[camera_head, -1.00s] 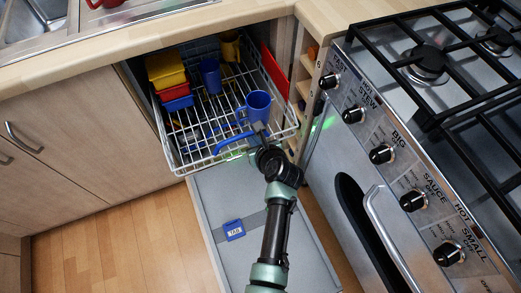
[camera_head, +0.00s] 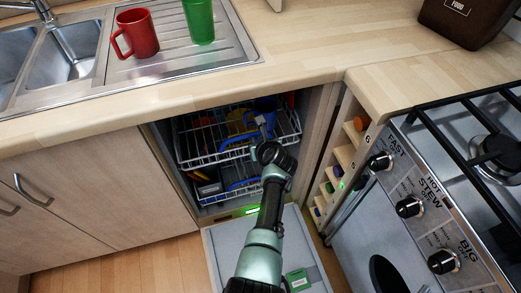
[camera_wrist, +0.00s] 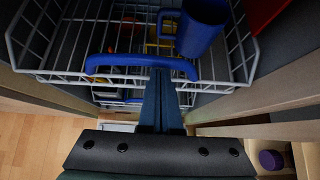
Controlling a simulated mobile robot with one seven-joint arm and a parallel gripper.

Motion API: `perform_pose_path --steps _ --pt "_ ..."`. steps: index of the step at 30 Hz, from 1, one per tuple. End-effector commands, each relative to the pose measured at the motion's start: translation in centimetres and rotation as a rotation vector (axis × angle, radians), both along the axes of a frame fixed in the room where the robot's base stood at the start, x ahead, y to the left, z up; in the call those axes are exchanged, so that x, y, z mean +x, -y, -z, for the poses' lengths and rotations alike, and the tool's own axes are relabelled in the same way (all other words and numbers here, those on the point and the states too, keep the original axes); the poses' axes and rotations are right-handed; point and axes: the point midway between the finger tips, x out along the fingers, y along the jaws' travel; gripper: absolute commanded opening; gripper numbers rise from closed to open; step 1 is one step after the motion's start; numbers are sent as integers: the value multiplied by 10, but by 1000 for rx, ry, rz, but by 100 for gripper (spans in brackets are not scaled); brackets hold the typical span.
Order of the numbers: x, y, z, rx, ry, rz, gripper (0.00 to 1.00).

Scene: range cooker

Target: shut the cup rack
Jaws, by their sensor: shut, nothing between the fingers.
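The cup rack (camera_head: 205,158) is the upper white wire rack in the dishwasher under the counter. It sits mostly inside the opening, its front edge near the front of the cabinet. Its blue handle (camera_head: 236,142) also shows in the wrist view (camera_wrist: 140,61). A blue mug (camera_wrist: 203,28) stands in the rack behind the handle. My gripper (camera_head: 262,122) is shut and empty. Its fingertips (camera_wrist: 160,78) are at the rack's front beside the handle; whether they touch it I cannot tell. The back of the rack is dark and partly hidden.
The lower rack (camera_head: 210,190) with another blue handle is inside below. The dishwasher door (camera_head: 228,250) lies open under my arm. The cooker (camera_head: 365,235) and a narrow shelf (camera_head: 329,182) stand to the right. The counter edge (camera_head: 150,108) overhangs above.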

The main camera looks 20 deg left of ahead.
Motion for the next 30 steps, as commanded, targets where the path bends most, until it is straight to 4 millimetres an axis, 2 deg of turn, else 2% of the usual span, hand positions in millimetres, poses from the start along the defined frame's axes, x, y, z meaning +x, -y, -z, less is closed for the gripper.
perform_pose_path --steps 7,23,30 --pt "12 -8 0 -1 2 0 0" --pt "16 -11 -4 3 10 0 0" --pt "9 3 0 2 5 3 0"
